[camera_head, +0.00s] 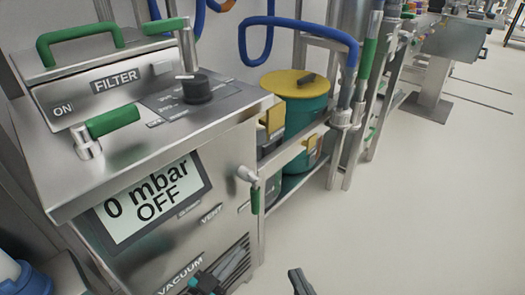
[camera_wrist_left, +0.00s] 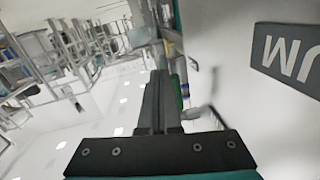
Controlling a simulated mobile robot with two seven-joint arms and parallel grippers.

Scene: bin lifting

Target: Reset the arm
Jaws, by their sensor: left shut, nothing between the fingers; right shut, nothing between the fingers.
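My left gripper (camera_head: 238,257) is low in the head view, in front of the lower front of the steel vacuum unit (camera_head: 215,155), near its vent slats and "VACUUM" lettering. In the left wrist view its two dark fingers (camera_wrist_left: 158,78) lie together with nothing between them. I cannot tell whether the gripper touches the unit. My right gripper (camera_head: 295,271) shows only as a dark finger at the bottom edge of the head view, over the pale floor, shut and empty. The rest of it is out of frame.
The unit carries green handles (camera_head: 112,120), a black knob (camera_head: 197,89) and a screen (camera_head: 150,197) reading "0 mbar OFF". A teal bin (camera_head: 305,118) with a yellow lid stands behind it on a steel frame. The floor (camera_head: 430,200) at right is clear.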

